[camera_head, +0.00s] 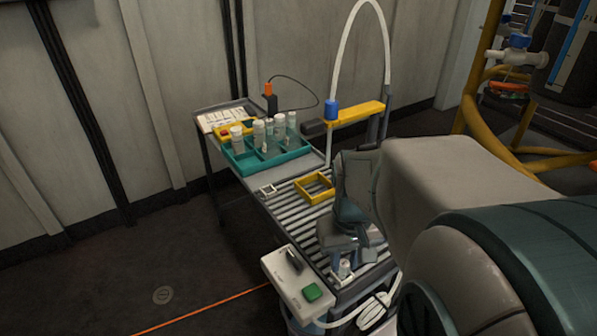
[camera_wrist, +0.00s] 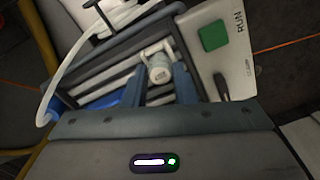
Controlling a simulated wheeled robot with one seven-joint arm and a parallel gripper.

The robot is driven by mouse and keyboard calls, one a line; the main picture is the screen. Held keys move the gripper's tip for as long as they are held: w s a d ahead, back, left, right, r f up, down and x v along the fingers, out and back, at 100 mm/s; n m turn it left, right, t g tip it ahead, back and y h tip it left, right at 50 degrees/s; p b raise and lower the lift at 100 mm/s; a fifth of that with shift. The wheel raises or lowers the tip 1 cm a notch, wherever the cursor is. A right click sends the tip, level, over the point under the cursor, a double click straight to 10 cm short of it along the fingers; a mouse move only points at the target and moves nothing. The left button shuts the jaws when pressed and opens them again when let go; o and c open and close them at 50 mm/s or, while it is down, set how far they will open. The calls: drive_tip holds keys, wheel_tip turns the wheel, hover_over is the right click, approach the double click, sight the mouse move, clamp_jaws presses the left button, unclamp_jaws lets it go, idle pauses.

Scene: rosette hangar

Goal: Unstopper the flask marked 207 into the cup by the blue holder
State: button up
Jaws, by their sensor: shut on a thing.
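My gripper (camera_head: 347,258) is over the near end of the roller-topped cart, pointing down. In the wrist view its two blue-grey fingers (camera_wrist: 160,88) are shut on a small white capped flask (camera_wrist: 160,68). The flask's pale top also shows in the head view (camera_head: 344,268), low between the fingers; most of its body is hidden. No number can be read on it. Several more white-capped flasks (camera_head: 259,134) stand in a teal tray (camera_head: 240,169) at the cart's far end. I cannot tell which thing is the cup. A blue piece (camera_wrist: 95,103) shows left of the fingers in the wrist view.
A white control box with a green button (camera_head: 312,292) is at the cart's near left corner. A yellow frame (camera_head: 304,194) and a small white frame (camera_head: 267,191) lie on the cart. A yellow bar (camera_head: 355,113) with a blue cylinder (camera_head: 331,110) and a white hose stands behind.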

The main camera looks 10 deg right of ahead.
drive_tip(key=shift+f, duration=0.1)
drive_tip(key=o, duration=1.4)
drive_tip(key=shift+r+p, duration=2.75)
drive_tip(key=shift+r, duration=0.3)
drive_tip(key=shift+r, duration=0.1)
drive_tip(key=a+r+t+p, duration=0.1)
drive_tip(key=r+p, duration=0.6)
drive_tip(key=r, duration=0.1)
drive_tip(key=s+a+r+t+p, duration=0.1)
drive_tip(key=r+p, duration=0.7)
drive_tip(key=r, duration=0.1)
drive_tip(key=s+a+r+p, duration=0.1)
drive_tip(key=r+p, duration=0.6)
drive_tip(key=r, duration=0.1)
drive_tip(key=shift+s+a+r+t+p, duration=0.2)
drive_tip(key=shift+a+r+t+p, duration=0.1)
drive_tip(key=shift+a+t, duration=0.1)
